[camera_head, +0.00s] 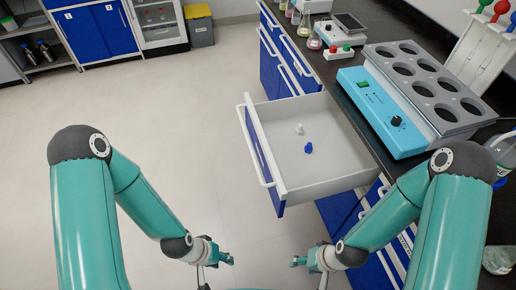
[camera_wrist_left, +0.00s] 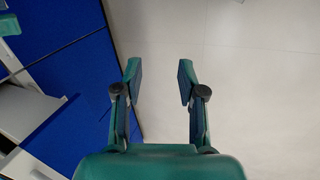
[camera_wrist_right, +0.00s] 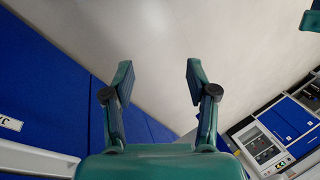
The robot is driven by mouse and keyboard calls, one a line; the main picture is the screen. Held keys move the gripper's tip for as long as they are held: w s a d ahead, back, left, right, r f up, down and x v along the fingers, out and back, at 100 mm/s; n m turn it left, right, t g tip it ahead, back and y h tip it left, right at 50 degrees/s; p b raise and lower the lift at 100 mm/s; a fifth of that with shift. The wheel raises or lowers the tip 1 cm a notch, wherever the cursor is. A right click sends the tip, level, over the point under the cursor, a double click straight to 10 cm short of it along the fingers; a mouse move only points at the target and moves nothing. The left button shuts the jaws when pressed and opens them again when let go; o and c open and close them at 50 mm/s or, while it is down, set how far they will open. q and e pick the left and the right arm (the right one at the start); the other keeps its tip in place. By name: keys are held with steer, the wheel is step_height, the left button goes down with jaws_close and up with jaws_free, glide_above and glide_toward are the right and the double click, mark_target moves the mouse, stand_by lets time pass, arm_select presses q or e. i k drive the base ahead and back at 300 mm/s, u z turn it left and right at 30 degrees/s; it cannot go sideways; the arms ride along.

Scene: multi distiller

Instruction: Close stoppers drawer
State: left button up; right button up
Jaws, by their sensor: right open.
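The stoppers drawer (camera_head: 324,166) is pulled out from the blue bench cabinet. It has a white inside, a blue front and a white handle (camera_head: 256,149) along the front. A white stopper (camera_head: 299,129) and a blue stopper (camera_head: 308,147) lie inside it. My left gripper (camera_head: 228,258) is low in front of the drawer, apart from it; its fingers are open and empty in the left wrist view (camera_wrist_left: 158,75). My right gripper (camera_head: 297,261) is below and in front of the drawer's near side, apart from it; its fingers are open and empty in the right wrist view (camera_wrist_right: 159,80).
The dark benchtop (camera_head: 347,86) holds a blue device (camera_head: 383,112) with a grey holed block, a scale (camera_head: 336,32), a small rack (camera_head: 338,52) and flasks (camera_head: 314,41). Other blue drawers (camera_head: 279,62) are shut. The pale floor (camera_head: 170,100) left of the drawer is clear.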

mark_target(339, 162)
steer(key=u, duration=1.25)
steer(key=i, duration=0.1)
steer(key=z, duration=2.75)
steer(key=k, duration=1)
steer(key=u, duration=0.9)
steer(key=i, duration=1)
